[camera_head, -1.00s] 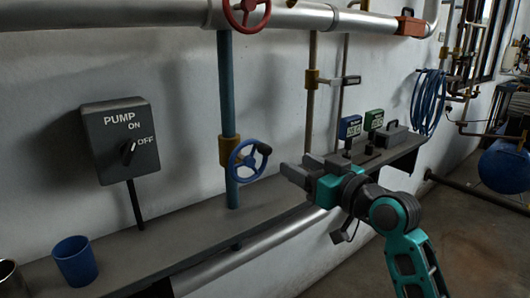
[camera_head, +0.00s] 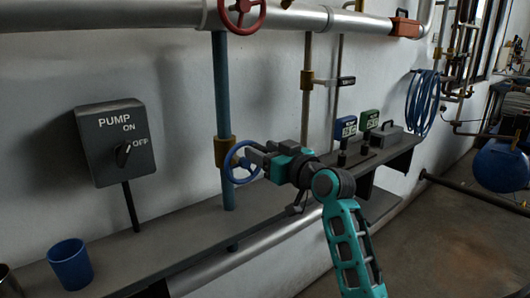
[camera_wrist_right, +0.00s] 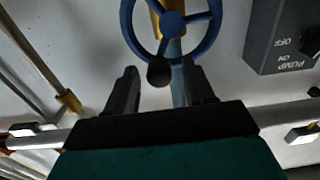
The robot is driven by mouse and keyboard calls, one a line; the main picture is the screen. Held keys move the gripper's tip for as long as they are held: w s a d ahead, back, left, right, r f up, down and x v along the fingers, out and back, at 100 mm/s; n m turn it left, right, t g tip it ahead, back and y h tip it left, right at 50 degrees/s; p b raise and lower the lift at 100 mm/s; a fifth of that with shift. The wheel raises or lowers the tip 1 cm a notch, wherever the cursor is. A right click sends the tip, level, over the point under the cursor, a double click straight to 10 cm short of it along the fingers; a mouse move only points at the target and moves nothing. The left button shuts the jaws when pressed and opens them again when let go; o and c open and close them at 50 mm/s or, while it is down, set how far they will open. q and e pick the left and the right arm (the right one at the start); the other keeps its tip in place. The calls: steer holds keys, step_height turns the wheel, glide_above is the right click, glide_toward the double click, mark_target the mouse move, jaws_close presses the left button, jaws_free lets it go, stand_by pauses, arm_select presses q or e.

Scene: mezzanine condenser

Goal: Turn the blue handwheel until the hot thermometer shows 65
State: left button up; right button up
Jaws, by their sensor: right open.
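The blue handwheel (camera_head: 231,163) sits on the blue vertical pipe and is partly covered by my right gripper (camera_head: 245,158) in the head view. In the right wrist view the handwheel (camera_wrist_right: 172,22) shows at the top, its dark knob (camera_wrist_right: 159,71) between the fingertips of my right gripper (camera_wrist_right: 161,85). The fingers are apart, with gaps on both sides of the knob. My left gripper is not in view.
The pump switch box (camera_head: 116,143) is on the wall at left. A blue cup (camera_head: 71,264) stands on the shelf (camera_head: 170,236). A red handwheel (camera_head: 241,10) is above. A grey box (camera_head: 387,136) stands near the displays.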

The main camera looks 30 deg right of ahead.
jaws_close()
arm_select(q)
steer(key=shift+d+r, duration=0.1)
